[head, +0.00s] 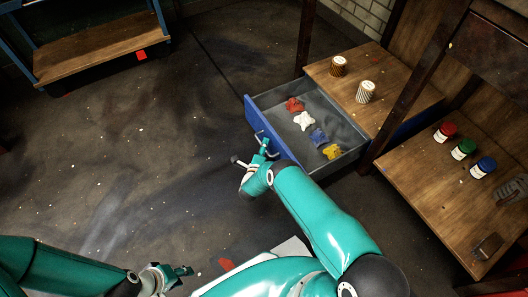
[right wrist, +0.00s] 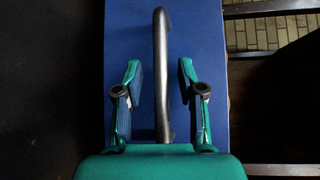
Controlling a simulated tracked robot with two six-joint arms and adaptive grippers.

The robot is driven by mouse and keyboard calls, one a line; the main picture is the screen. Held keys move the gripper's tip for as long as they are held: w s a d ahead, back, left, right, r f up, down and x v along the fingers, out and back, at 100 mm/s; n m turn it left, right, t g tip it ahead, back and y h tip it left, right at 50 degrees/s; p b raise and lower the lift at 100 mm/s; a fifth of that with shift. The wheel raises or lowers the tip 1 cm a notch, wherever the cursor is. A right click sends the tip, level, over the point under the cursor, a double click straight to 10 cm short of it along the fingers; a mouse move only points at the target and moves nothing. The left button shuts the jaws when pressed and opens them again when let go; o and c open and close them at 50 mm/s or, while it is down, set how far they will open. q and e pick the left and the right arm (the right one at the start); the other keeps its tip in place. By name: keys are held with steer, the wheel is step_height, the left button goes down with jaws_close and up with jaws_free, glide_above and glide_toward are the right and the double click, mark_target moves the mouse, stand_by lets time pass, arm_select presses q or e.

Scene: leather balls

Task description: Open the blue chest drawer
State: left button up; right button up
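The blue chest drawer (head: 262,126) is pulled out from the wooden chest (head: 398,100), and its grey inside shows. Inside lie a red (head: 294,104), a white (head: 304,121), a blue (head: 319,137) and a yellow (head: 332,152) item. In the right wrist view the drawer's grey bar handle (right wrist: 162,75) stands between the two fingers of my right gripper (right wrist: 162,85), with gaps on both sides. In the head view this gripper (head: 263,148) is at the blue front. My left gripper (head: 183,270) is at the lower left, away from the drawer; its finger opening is unclear.
Two striped cups (head: 366,92) stand on the chest top. A wooden table (head: 425,185) at right holds red, green and blue-labelled jars (head: 463,149). A shelf (head: 100,50) stands at the upper left. The dark floor left of the drawer is mostly clear.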

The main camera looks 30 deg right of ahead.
steer(key=v, duration=1.1)
steer(key=shift+s+a, duration=0.3)
steer(key=w+d+r+n+y+p, duration=0.1)
steer(key=w+d+r+n+y, duration=0.15)
steer(key=r, duration=0.45)
steer(key=w+d+r+n+y, duration=0.1)
steer(key=w+r+n+y, duration=0.15)
steer(key=r, duration=0.45)
steer(key=s+a+f+n+g+y, duration=0.1)
steer(key=s+a+n+g+y, duration=0.3)
steer(key=s+n, duration=0.45)
steer(key=s+a+f+n+g+y, duration=0.1)
steer(key=s+a+n+g+y, duration=0.25)
steer(key=s+a+n, duration=0.55)
steer(key=s+a+f+n+g+y, duration=0.1)
steer(key=s+a+n+g+y, duration=0.25)
steer(key=s, duration=0.85)
step_height(320, 180, up, 38)
steer(key=p, duration=3.8)
steer(key=shift+w+d+f+h+p, duration=0.15)
steer(key=shift+w+d+h+p, duration=0.05)
steer(key=shift+w+h+p, duration=0.15)
